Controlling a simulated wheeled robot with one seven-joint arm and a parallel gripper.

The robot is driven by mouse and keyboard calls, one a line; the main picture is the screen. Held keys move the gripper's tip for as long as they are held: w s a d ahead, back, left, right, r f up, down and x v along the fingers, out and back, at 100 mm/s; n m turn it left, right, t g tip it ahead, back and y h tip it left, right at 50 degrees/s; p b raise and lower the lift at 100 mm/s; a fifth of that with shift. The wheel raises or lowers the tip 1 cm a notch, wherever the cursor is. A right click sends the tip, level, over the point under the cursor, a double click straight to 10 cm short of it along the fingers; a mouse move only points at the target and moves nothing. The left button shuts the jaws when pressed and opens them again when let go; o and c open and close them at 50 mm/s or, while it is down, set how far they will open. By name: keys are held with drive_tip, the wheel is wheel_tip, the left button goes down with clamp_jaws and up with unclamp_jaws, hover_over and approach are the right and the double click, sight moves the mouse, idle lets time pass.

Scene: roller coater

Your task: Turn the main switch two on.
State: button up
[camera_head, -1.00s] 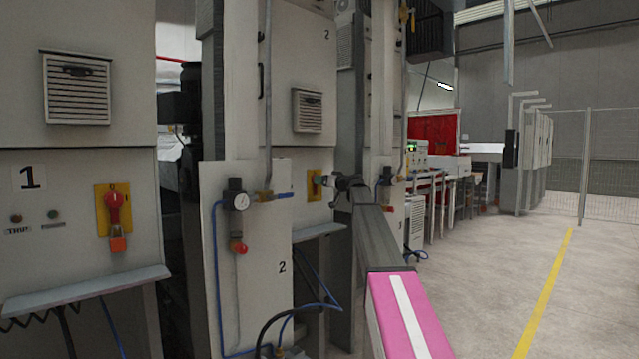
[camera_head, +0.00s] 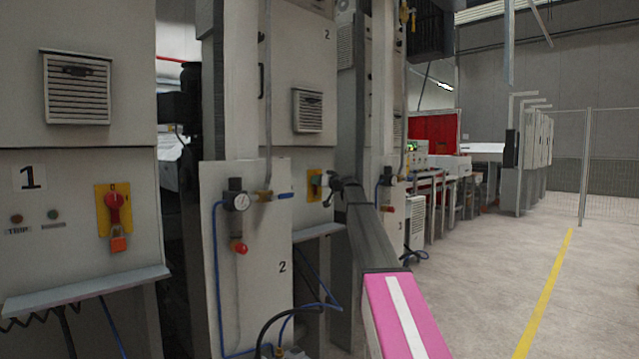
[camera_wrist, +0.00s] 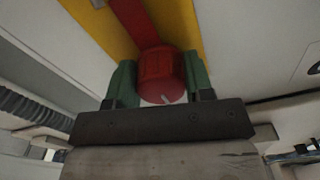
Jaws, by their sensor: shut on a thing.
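Main switch two is a red round knob (camera_wrist: 162,72) in the wrist view, with a small pale mark on its end. A red bar (camera_wrist: 132,20) runs from behind it across the yellow plate (camera_wrist: 178,20). The green fingers of my gripper (camera_wrist: 160,80) are on both sides of the knob, shut on it. In the head view the yellow plate (camera_head: 314,184) is on the panel of unit 2, and my gripper (camera_head: 329,183) reaches it from the right. The knob is too small there and partly covered by my gripper.
Unit 1 at the left has another red switch (camera_head: 114,206) on a yellow plate, with an orange padlock (camera_head: 118,240). A ledge (camera_head: 318,232) juts out below. Open floor (camera_head: 490,270) lies right.

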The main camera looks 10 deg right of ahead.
drive_tip(key=m, duration=0.4)
drive_tip(key=shift+s+a+m, duration=0.1)
drive_tip(key=shift+m, duration=0.3)
drive_tip(key=m, duration=0.9)
drive_tip(key=shift+r, duration=0.15)
drive_tip(key=shift+m, duration=1.9)
drive_tip(key=o, duration=0.9)
drive_tip(key=shift+r, duration=0.1)
